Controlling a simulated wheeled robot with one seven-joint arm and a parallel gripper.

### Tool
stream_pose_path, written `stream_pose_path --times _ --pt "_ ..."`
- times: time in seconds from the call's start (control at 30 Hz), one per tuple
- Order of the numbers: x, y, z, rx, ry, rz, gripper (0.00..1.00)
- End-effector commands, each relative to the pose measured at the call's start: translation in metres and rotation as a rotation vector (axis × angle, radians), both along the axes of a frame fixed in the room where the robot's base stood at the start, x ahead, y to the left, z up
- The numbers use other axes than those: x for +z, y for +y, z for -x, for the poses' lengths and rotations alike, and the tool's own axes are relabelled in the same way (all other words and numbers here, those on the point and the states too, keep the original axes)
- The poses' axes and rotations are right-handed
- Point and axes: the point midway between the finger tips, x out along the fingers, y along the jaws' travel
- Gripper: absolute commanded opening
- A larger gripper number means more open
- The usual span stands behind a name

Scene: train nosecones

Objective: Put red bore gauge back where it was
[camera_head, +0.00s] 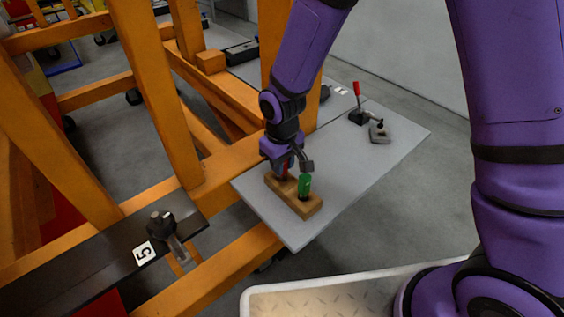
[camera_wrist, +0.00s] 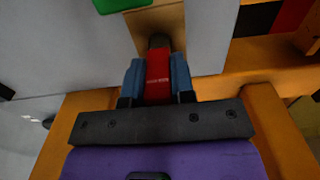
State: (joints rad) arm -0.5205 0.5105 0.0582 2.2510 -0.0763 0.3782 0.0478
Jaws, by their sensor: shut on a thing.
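My gripper (camera_head: 285,165) is shut on the red bore gauge (camera_head: 284,171) at the wooden block (camera_head: 310,211) on the grey table. In the wrist view the red bore gauge (camera_wrist: 158,78) sits between the two blue fingertips (camera_wrist: 158,82). Its dark end points at the wooden block (camera_wrist: 158,22); I cannot tell how deep it sits in the block. A green gauge (camera_head: 304,185) stands upright in the same block, to the right of the red one. A corner of the green gauge (camera_wrist: 122,4) shows at the top of the wrist view.
The grey table (camera_head: 345,165) is mostly clear. A small stand with a red handle (camera_head: 357,95) and a grey metal piece (camera_head: 380,135) are at its far end. An orange frame (camera_head: 150,90) stands close on the left. A black plate marked 5 (camera_head: 110,258) is at lower left.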

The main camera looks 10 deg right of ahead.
Motion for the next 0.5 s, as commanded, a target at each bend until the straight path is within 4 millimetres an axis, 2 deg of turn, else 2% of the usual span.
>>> stream_pose_path --times 0.07,0.1,0.2,0.5 --pt "-0.0022 0.0001 -0.0001 0.0 0.0 0.0 0.0" --pt "-0.0021 0.0001 -0.0001 0.0 0.0 0.0 0.3" --pt "-0.0019 -0.0001 -0.0001 0.0 0.0 0.0 0.49" --pt "-0.0002 0.0 -0.0001 0.0 0.0 0.0 0.49"
